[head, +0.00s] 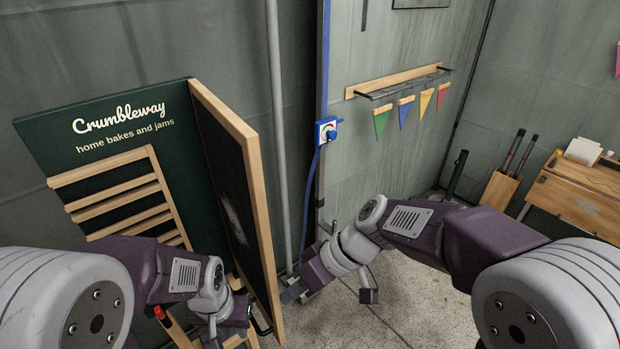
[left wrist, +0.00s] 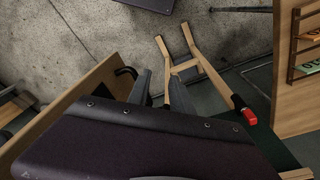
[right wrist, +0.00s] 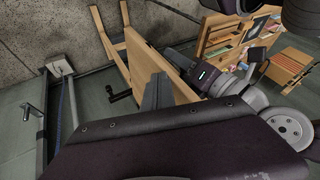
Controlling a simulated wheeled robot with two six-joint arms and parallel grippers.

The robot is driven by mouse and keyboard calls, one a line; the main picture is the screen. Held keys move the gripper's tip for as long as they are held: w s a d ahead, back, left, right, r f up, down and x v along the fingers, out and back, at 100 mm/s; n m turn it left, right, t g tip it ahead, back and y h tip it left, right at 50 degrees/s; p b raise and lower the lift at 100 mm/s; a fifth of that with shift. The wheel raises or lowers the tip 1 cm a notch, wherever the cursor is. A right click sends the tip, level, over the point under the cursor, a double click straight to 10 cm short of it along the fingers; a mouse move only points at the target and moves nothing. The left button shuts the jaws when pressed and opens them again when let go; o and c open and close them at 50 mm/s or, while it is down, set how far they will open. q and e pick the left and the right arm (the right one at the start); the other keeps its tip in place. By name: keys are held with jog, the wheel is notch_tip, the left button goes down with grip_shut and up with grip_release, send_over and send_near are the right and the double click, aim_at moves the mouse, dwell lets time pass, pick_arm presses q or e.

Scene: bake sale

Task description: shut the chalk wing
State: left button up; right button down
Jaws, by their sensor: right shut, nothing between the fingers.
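The chalk wing (head: 228,185) is a wood-framed blackboard panel. It stands open, jutting towards me from the right edge of the dark green Crumbleway sign (head: 110,118). The panel and handle also show in the left wrist view (left wrist: 95,82). My right gripper (head: 288,296) is shut and empty, low on the right side of the wing, close to its wooden face; contact is unclear. My left gripper (left wrist: 158,80) is open and empty, low near the wing's free edge.
A slatted wooden rack (head: 125,200) fronts the sign. A wooden frame with a red tip (left wrist: 242,112) stands near my left gripper. A blue-fitted pole (head: 326,130) and a bunting rack (head: 395,80) are behind. A wooden desk (head: 580,195) stands right. Floor in the middle is clear.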

jog(key=shift+s+a, duration=0.1)
jog(key=shift+s, duration=0.15)
jog(key=shift+f, duration=0.1)
dwell(0.3)
jog(key=v, duration=0.9)
jog(key=shift+w, duration=0.15)
